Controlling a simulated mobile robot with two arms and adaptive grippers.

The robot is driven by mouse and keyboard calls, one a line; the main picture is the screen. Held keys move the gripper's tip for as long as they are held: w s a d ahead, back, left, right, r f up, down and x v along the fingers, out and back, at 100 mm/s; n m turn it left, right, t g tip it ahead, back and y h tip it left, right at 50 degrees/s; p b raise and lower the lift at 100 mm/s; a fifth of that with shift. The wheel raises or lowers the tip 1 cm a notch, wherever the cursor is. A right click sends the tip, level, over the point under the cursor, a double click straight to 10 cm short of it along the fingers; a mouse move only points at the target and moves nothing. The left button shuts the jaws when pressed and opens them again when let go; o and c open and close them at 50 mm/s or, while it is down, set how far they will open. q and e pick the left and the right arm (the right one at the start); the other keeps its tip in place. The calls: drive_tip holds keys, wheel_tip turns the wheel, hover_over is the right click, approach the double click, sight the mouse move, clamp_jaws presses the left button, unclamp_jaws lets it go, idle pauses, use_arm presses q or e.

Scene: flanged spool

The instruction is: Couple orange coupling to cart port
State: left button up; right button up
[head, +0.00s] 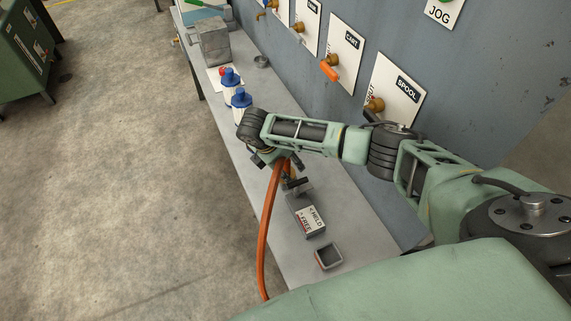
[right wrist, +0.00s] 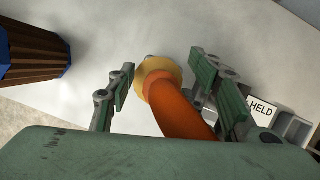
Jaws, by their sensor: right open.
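An orange hose (head: 265,230) rises from below the bench to my right gripper (head: 285,170). In the right wrist view, the hose (right wrist: 180,108) ends in a tan, brass-like collar (right wrist: 158,74), the coupling end. My right gripper (right wrist: 165,85) is open, with one finger on each side of the collar and hose. I see a gap on the left; contact on the right is unclear. The cart port (head: 325,62) is a brass fitting on the wall panel marked CART, with an orange piece (head: 330,72) on it. My left gripper is not in view.
A block marked HELD and FREE (head: 308,217) and a small square cup (head: 327,256) are on the bench (head: 365,245). Blue-topped bottles (head: 240,98) stand left of my right wrist. The SPOOL panel (head: 394,88) is beside the CART panel. A grey box (head: 213,45) stands farther back.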

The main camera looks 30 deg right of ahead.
drive_tip(key=v, duration=1.2)
drive_tip(key=shift+s, duration=0.1)
